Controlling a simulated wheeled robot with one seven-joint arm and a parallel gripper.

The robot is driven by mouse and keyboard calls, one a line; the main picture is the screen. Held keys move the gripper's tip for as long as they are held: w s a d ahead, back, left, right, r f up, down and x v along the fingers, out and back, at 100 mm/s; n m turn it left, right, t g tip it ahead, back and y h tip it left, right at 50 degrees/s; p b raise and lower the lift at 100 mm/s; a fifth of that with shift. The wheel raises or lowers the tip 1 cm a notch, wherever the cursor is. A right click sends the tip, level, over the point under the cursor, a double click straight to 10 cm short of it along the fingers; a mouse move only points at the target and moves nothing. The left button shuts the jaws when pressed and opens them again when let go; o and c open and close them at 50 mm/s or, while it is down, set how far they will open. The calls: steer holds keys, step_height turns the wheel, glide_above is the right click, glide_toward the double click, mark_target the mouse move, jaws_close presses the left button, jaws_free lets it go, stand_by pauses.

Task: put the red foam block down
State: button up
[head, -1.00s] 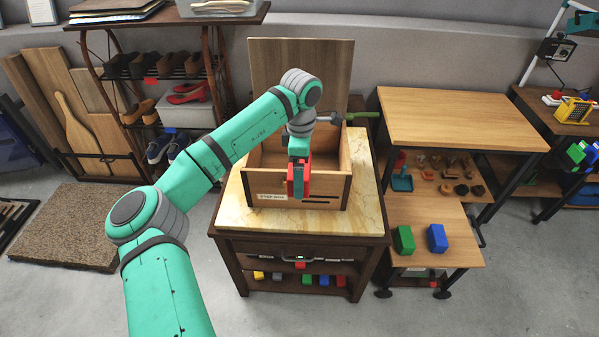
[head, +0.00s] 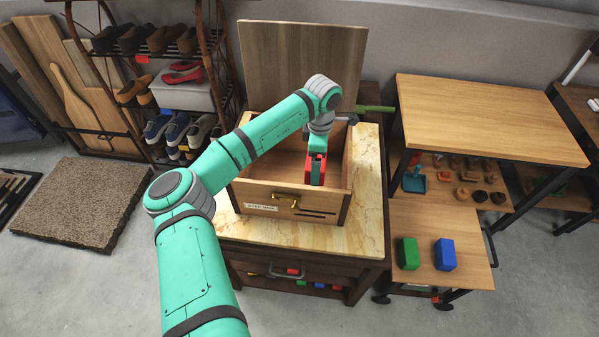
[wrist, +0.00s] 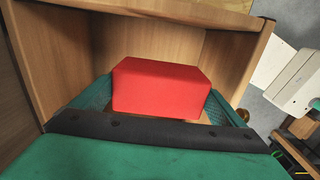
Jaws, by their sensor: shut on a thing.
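The red foam block (head: 308,170) is held between the fingers of my gripper (head: 316,172), inside or just above the open wooden box (head: 240,192). In the wrist view the red block (wrist: 160,88) sits between both green finger pads, with the box's wooden walls (wrist: 60,50) around it. The head view shows it behind the box's front panel, near the right part of the opening. I cannot tell whether it touches the box floor. My gripper is shut on the block.
The box stands on a marble-topped cabinet (head: 365,225), its lid (head: 305,60) raised at the back. A brass handle (head: 285,199) is on its front. A green block (head: 408,254) and a blue block (head: 445,255) stand on a low wooden table to the right.

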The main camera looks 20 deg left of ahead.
steer(key=f, duration=0.6)
steer(key=shift+w+f, duration=0.35)
steer(key=shift+f, duration=0.05)
step_height(320, 180, down, 5)
steer(key=shift+d+f, duration=0.1)
steer(key=o, duration=0.7)
steer(key=shift+f, duration=0.1)
steer(key=shift+o, duration=0.6)
step_height(320, 180, up, 12)
steer(key=shift+r, duration=0.2)
